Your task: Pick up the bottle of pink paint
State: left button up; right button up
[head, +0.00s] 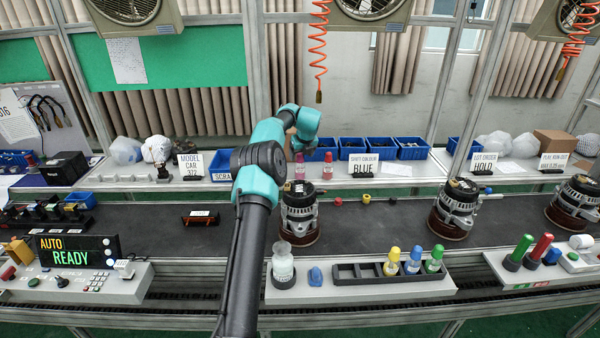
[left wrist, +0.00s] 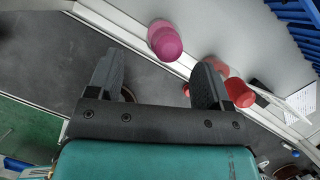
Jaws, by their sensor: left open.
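The bottle of pink paint (head: 300,168) stands on the back ledge, just below my left gripper (head: 299,145) in the head view. A red bottle (head: 328,166) stands just to its right. In the left wrist view the pink bottle (left wrist: 166,42) is beyond the fingertips, in the gap between the fingers and closer to the right finger. The left gripper (left wrist: 157,65) is open and empty, apart from the bottle. The red bottle (left wrist: 240,92) shows beside the right finger, which hides part of that area. My right gripper is not in view.
An alternator (head: 299,212) is on the dark conveyor (head: 380,222) in front. A paint rack (head: 350,273) with yellow, blue and green bottles is at the front.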

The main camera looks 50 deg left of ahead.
aim_at(302, 158)
pick_arm(q)
jog(key=shift+x, duration=2.6)
jog(key=shift+w+d, duration=0.15)
jog(key=shift+w, duration=0.05)
jog(key=shift+c, duration=0.5)
jog(key=c, duration=1.2)
